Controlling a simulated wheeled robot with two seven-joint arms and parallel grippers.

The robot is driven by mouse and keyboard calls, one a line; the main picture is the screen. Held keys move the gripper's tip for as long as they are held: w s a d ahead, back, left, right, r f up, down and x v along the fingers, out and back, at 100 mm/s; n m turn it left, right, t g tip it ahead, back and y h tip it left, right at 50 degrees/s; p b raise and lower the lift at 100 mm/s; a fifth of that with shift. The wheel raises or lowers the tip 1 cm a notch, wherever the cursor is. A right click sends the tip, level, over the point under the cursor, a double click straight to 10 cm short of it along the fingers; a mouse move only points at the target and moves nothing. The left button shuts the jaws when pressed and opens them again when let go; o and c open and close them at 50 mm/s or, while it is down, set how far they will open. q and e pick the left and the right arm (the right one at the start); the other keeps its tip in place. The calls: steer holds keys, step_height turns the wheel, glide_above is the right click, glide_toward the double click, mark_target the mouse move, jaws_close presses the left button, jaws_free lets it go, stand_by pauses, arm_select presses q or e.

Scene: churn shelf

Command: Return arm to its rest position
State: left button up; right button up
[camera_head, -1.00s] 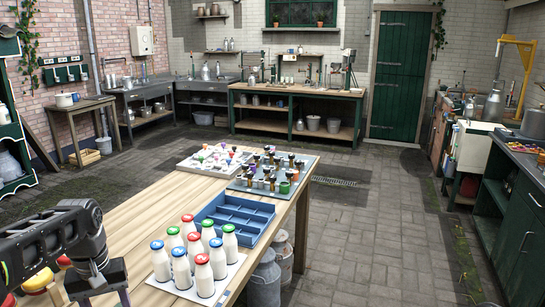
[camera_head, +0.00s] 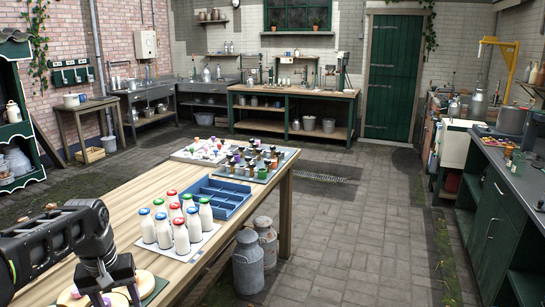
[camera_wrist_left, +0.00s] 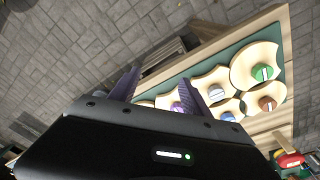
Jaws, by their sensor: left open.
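My left arm enters the head view from the left, with its gripper (camera_head: 108,290) pointing down at the near left edge of the wooden table (camera_head: 130,205). The gripper is open and looks empty. In the left wrist view its two dark fingers (camera_wrist_left: 160,90) stand apart. Cream-coloured pieces (camera_wrist_left: 255,65) with green, blue, purple and brown tops lie on a green board (camera_wrist_left: 205,65) beyond and beside the fingers. I cannot tell how high the gripper is above the board. My right gripper is out of view.
White milk bottles (camera_head: 164,230) with coloured caps stand on a white mat on the table. Behind them are an empty blue divided tray (camera_head: 222,193) and boards of small items (camera_head: 205,150). Grey milk cans (camera_head: 248,265) stand beside the table. The paved floor (camera_head: 350,230) to the right is open.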

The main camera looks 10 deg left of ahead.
arm_select(q)
steer(key=w+d+f+m+t+h, duration=0.1)
steer(key=w+d+f+m+t, duration=0.15)
steer(key=w+d+f, duration=0.45)
steer(key=s+d+f+t+h, duration=0.1)
steer(key=d+f, duration=0.4)
steer(key=f, duration=0.3)
steer(key=s+d+f+h, duration=0.1)
steer(key=d+f, duration=0.5)
steer(key=f, duration=0.2)
steer(key=s+d+f+g, duration=0.1)
steer(key=s+d+f, duration=0.3)
steer(key=s, duration=0.4)
steer(key=s+d+f+m+g+h, duration=0.1)
steer(key=s+d+f, duration=0.3)
steer(key=s+f, duration=0.2)
steer(key=s+d+f+g, duration=0.2)
steer(key=s+d+f, duration=0.3)
steer(key=s, duration=0.6)
